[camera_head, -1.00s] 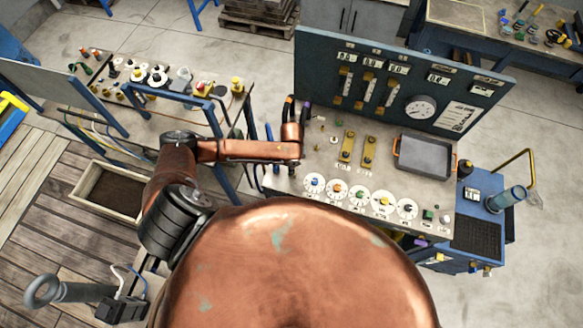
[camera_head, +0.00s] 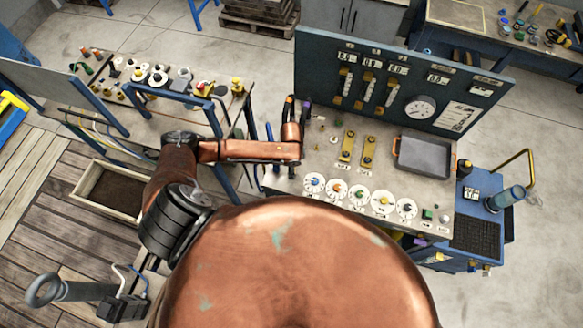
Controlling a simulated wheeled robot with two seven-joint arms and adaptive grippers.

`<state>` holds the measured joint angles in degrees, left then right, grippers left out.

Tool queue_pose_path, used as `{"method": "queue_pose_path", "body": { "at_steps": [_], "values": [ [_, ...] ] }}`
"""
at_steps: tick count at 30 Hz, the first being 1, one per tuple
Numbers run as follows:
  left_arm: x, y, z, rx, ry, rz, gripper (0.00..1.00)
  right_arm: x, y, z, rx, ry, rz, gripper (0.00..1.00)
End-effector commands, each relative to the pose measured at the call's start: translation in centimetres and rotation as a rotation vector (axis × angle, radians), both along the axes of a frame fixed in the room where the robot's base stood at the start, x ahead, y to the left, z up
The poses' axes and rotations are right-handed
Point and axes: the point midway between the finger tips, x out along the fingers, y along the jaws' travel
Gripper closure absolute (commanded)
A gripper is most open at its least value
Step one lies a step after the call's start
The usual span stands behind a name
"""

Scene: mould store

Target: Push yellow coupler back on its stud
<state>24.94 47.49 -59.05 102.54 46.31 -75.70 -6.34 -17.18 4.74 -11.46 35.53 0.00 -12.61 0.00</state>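A row of white round dials with coloured centres lies along the bench's front edge. One has a yellow centre (camera_head: 383,201); I cannot tell whether this is the yellow coupler or how it sits on a stud. Two yellow plates (camera_head: 347,147) with small fittings lie behind the row. Small brass-coloured pieces (camera_head: 321,122) stand near the bench's left back. My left arm reaches in from the left, and its gripper (camera_head: 297,106) is at the bench's left end, left of these pieces. Its fingers are too small to read. My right gripper is out of view.
A dark blue panel (camera_head: 400,85) with a gauge stands behind. A blue cart (camera_head: 487,213) is at the right. A cluttered second table (camera_head: 150,113) is at the left.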

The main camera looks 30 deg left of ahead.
Motion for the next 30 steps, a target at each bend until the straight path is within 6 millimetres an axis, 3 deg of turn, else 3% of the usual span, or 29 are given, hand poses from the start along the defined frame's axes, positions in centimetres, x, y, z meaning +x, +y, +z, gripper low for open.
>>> {"method": "queue_pose_path", "body": {
  "at_steps": [5, 8, 21, 30],
  "values": [
    [0.0, 0.0, 0.5, 0.0, -0.001, 0.0, 0.61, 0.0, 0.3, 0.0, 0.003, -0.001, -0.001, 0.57],
    [0.1, 0.0, 1.7, -0.001, -0.003, -0.001, 0.61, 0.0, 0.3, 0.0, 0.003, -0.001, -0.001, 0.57],
    [0.1, 0.0, 10.2, 0.0, -0.002, -0.001, 0.61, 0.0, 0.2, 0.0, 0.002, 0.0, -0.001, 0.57],
    [0.0, 0.0, 12.0, -0.001, 0.0, 0.0, 0.61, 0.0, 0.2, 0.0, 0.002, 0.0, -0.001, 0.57]
  ]
}}
